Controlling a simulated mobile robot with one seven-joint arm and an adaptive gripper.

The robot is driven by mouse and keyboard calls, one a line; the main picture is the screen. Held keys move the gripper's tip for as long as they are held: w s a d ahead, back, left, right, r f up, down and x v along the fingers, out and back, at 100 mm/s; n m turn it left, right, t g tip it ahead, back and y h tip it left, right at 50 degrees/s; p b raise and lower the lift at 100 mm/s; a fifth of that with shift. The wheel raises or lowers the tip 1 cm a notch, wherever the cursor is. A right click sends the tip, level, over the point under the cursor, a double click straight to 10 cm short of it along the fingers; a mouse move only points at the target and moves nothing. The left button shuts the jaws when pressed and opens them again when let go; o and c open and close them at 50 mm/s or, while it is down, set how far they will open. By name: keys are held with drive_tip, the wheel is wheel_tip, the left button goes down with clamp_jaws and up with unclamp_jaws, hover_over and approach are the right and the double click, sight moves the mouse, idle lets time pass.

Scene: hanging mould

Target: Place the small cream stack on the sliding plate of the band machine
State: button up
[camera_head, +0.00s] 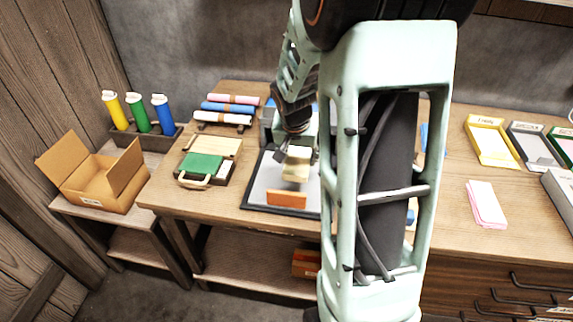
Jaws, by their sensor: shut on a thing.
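My gripper (287,154) is shut on the small cream stack (297,165) and holds it over the grey sliding plate (257,183). The stack looks slightly tilted; I cannot tell how far above the plate it is. The plate has a dark border, and an orange block (287,198) stands at its front edge. The band machine (267,125) is behind the plate, mostly hidden by my arm. My arm also covers the right side of the plate.
A wooden case with a green pad (202,164) lies left of the plate. Rolls (228,108) lie behind it. An open cardboard box (97,180) and coloured bottles (137,112) stand at far left. A pink stack (486,204) and labelled trays (490,143) are at right.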

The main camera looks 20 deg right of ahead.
sight(294, 165)
drive_tip(key=shift+w+a+f+b, duration=0.15)
drive_tip(key=shift+w+f+b, duration=0.15)
drive_tip(key=shift+w+f, duration=0.5)
drive_tip(key=shift+w+f+b, duration=0.15)
drive_tip(key=shift+f+b, duration=1)
drive_tip(key=shift+f, duration=0.65)
drive_tip(key=shift+f, duration=0.15)
drive_tip(key=o, duration=1.3)
drive_tip(key=shift+r, duration=0.55)
drive_tip(key=p+v, duration=0.1)
drive_tip(key=v, duration=1)
drive_tip(key=shift+a+r, duration=0.1)
drive_tip(key=shift+r, duration=0.05)
